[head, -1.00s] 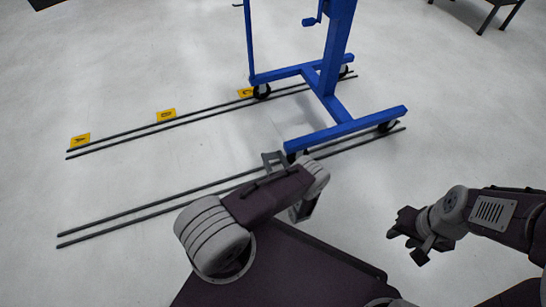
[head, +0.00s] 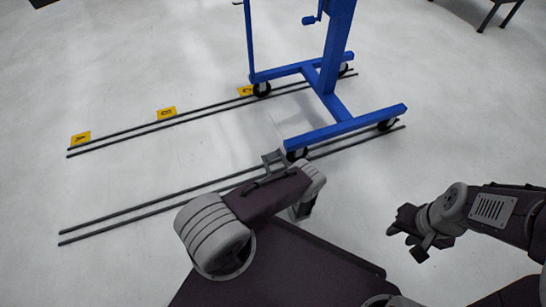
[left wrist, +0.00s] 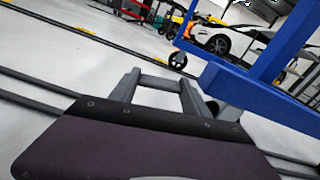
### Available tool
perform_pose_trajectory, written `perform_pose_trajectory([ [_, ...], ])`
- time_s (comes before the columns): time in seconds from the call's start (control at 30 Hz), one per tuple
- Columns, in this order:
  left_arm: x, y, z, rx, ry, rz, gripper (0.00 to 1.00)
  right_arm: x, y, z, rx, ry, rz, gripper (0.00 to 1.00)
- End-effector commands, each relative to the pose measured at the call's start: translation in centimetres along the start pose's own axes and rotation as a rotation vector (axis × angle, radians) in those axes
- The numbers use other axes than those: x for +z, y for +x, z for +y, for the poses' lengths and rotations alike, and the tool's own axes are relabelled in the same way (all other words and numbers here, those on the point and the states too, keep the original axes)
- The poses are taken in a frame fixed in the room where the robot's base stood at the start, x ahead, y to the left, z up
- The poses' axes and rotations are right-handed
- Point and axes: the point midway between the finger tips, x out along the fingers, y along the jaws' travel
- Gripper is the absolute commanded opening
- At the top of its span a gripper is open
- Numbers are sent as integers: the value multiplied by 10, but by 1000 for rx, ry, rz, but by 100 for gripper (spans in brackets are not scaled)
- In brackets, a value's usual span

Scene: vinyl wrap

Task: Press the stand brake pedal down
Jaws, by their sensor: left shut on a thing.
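The blue wheeled stand (head: 333,120) stands over the rails, with casters under its base. Its near-left caster (head: 297,153) is close to my left gripper (head: 270,158). The left wrist view also shows the stand's blue beam (left wrist: 262,98) at the right, just beyond the left gripper (left wrist: 158,82). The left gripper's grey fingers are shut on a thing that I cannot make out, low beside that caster. I cannot clearly pick out the brake pedal. My right gripper (head: 398,232) hangs over bare floor at the lower right, apart from the stand; its opening is unclear.
Dark rails (head: 150,210) run along the floor on the near side, with another pair (head: 190,121) farther off. Yellow markers (head: 167,112) lie by the far rails. A dark-legged table (head: 497,12) is at the top right. Floor right of the stand is clear.

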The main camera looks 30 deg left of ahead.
Motion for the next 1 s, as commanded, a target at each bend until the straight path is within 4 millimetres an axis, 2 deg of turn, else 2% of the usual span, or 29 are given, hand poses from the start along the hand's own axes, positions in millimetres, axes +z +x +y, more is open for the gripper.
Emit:
perform_pose_trajectory([
  [0.3,-4,-1,0,-1,-98,0,14,0,-1,0,0,0,0,36],
  [0.77,-4,-1,0,-1,-113,1,14,0,-1,0,0,0,0,36],
  [0.8,-4,-1,0,-1,-113,1,63,0,-1,0,0,0,0,36],
  [1.0,-4,0,0,-1,-113,0,64,0,-1,0,0,0,0,36],
])
